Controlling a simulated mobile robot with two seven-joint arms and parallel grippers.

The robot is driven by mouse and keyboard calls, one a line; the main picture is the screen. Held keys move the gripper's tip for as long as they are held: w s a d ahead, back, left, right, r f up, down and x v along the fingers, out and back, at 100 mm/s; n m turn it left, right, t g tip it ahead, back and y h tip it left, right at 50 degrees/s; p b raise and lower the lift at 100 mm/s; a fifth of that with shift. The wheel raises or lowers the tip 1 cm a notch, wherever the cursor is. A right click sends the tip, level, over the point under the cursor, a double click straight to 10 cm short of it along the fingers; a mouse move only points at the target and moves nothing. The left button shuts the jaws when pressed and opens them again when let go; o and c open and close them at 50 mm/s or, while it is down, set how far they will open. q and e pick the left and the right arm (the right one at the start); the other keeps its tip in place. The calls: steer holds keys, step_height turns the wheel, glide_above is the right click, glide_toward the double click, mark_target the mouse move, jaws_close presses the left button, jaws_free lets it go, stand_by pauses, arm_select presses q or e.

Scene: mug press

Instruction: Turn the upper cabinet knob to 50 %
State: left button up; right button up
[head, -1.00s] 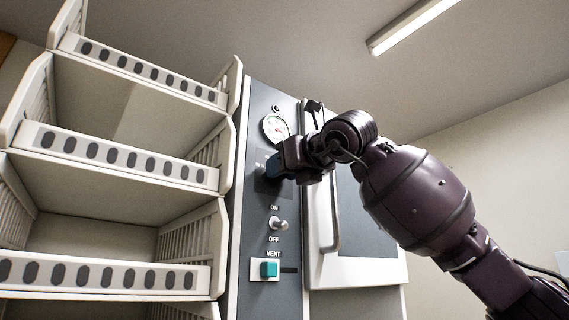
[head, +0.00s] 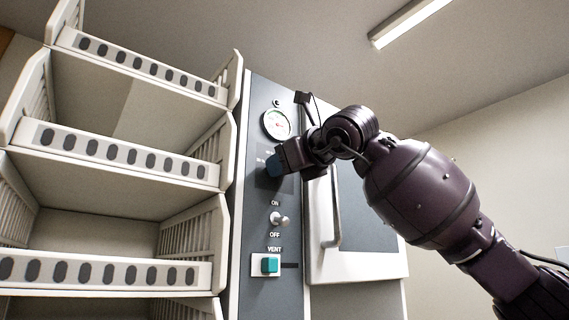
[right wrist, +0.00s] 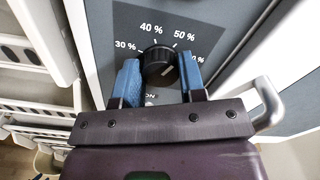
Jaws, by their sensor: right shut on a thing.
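The upper cabinet knob (right wrist: 157,60) is black and round, on a dark dial plate with printed 30 %, 40 % and 50 % marks and another partly hidden mark. In the right wrist view my right gripper (right wrist: 160,76) has its two blue fingers on either side of the knob, shut on it. A short pale mark shows on the knob's lower right, but I cannot tell its setting exactly. In the head view my right gripper (head: 274,165) is at the cabinet's control panel (head: 258,215) and hides the knob. My left gripper is not in view.
Below the gripper are an ON/OFF toggle switch (head: 280,220) and a teal VENT button (head: 270,265). A round gauge (head: 277,124) is above. A door handle (head: 334,215) stands out at the right. Stacked white bins (head: 120,160) fill the left.

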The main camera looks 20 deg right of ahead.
steer(key=o, duration=0.9)
steer(key=b+v, duration=0.2)
steer(key=v, duration=0.8)
steer(key=shift+s+d, duration=0.15)
steer(key=shift+s, duration=0.25)
